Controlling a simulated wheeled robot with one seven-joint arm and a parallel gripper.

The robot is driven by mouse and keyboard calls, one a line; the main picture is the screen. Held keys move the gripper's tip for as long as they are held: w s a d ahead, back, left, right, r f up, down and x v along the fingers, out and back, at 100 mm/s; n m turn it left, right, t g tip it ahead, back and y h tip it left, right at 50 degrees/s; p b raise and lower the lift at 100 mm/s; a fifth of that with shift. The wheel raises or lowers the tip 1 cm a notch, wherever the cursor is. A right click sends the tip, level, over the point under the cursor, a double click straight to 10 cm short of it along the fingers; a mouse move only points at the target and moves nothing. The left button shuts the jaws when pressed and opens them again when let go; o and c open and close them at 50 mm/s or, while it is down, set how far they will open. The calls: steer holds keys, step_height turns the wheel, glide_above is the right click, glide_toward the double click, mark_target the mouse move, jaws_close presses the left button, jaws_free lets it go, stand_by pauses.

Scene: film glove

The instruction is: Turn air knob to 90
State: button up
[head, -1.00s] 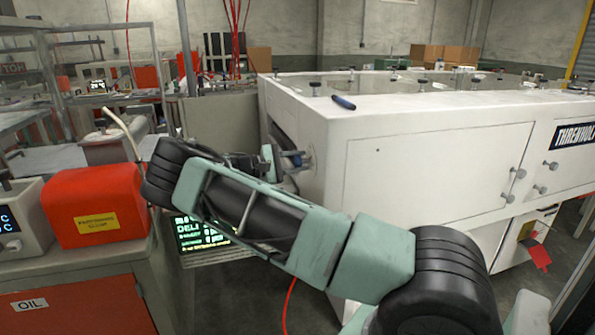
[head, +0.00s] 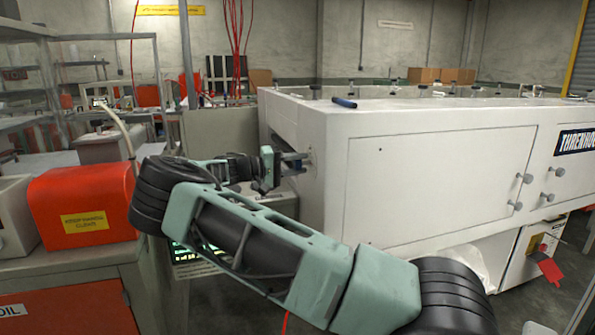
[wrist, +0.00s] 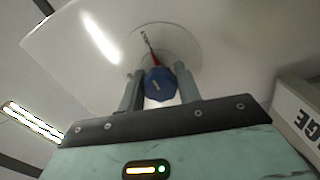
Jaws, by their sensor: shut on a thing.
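The air knob (wrist: 160,84) is blue with a red pointer and sits on a pale round dial plate (wrist: 178,46) in the wrist view. A short dark mark shows on the plate beyond the pointer tip; I cannot read any numbers. My gripper (wrist: 160,88) is shut on the knob, one finger on each side. In the head view my gripper (head: 292,160) reaches the left end face of the white machine (head: 430,165). The knob is mostly hidden there by the fingers.
An orange-red box (head: 82,205) stands on the bench at the left, near my arm. A dark blue tool (head: 344,102) lies on the machine's top edge. A red tag (head: 549,266) hangs at the lower right. Open floor lies below my arm.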

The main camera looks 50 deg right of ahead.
steer(key=shift+f+m, duration=0.1)
steer(key=shift+m, duration=0.3)
steer(key=o, duration=1)
steer(key=shift+c, duration=0.2)
steer(key=shift+a, duration=0.1)
steer(key=b+v, duration=0.1)
steer(key=v, duration=1.6)
steer(key=shift+a, duration=0.15)
